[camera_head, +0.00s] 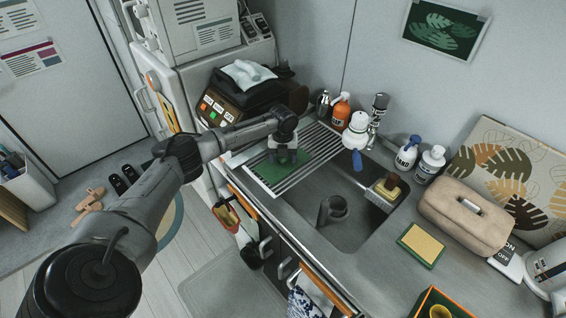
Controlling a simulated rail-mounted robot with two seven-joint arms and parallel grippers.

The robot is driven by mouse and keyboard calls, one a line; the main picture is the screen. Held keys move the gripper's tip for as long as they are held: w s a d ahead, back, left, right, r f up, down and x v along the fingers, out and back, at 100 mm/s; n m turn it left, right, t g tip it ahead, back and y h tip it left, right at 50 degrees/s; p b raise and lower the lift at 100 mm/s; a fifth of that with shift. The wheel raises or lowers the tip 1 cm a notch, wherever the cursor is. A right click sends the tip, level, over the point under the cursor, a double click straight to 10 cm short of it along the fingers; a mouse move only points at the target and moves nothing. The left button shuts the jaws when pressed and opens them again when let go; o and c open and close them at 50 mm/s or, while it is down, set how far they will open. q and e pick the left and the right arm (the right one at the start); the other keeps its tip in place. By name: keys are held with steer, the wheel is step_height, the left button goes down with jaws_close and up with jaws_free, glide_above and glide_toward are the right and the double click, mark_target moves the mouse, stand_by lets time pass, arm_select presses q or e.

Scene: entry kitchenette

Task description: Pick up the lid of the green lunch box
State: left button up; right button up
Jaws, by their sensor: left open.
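A flat green piece, apparently the lunch box lid (268,174), lies at the left end of the metal drying rack beside the sink. I cannot make out a separate lunch box body. My left gripper (287,159) points down over the green piece and hides part of its upper edge. The gripper is open, with nothing seen between its fingers; I cannot tell whether the fingertips touch the green piece. My right gripper is not in view.

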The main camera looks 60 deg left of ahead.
arm_select(q)
steer(key=shift+c, duration=0.4)
steer(key=c, duration=0.9)
steer(key=shift+c, duration=0.2)
